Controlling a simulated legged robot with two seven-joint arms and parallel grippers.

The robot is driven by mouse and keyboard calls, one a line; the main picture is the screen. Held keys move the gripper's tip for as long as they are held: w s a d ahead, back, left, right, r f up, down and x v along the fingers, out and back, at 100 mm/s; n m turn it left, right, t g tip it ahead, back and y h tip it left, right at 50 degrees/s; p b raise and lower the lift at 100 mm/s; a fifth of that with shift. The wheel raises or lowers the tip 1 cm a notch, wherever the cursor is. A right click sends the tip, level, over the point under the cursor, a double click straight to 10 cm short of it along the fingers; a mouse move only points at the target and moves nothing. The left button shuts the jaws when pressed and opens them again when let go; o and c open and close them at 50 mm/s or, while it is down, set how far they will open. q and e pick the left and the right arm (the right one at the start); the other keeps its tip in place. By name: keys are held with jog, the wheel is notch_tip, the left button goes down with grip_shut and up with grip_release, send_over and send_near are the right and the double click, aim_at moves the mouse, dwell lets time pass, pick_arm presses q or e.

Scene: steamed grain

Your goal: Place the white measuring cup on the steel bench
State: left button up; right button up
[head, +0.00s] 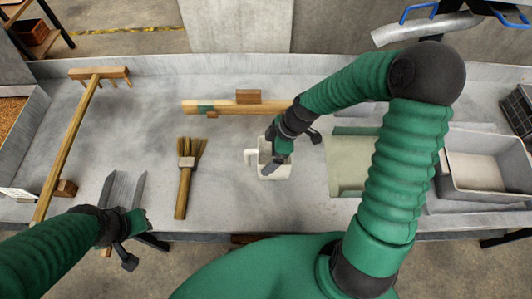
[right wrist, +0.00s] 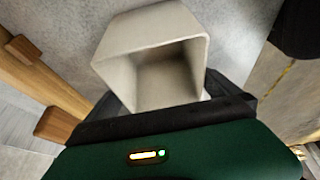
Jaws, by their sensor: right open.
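The white measuring cup (head: 286,172) stands on the steel bench (head: 230,210) near the middle, its handle on the left side. My right gripper (head: 272,164) is over the cup, reaching down to it from above and hiding part of it. In the right wrist view, the cup (right wrist: 130,45) shows its open mouth between the dark fingers (right wrist: 168,98), which are apart; I cannot tell whether they touch it. My left gripper (head: 124,186) is open and empty over the bench's front left, its two fingers spread.
A brush (head: 184,180) lies left of the cup, and a wooden bar (head: 225,106) lies behind it. A long-handled wooden rake (head: 75,130) lies at the left. A pale green tray (head: 345,175) and a grey bin (head: 480,170) are to the right.

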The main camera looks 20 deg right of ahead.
jog(key=p+v, duration=0.2)
jog(key=v, duration=0.9)
jog(key=s+a+m+h, duration=0.4)
jog(key=s+m, duration=0.4)
jog(key=m, duration=0.4)
jog(key=shift+a+f+m+t, duration=0.15)
jog(key=shift+f+m+t, duration=0.15)
jog(key=shift+f+m, duration=0.1)
jog(key=shift+a+r, duration=0.1)
jog(key=shift+a, duration=0.15)
jog(key=shift+d, duration=0.15)
jog(key=shift+w, duration=0.1)
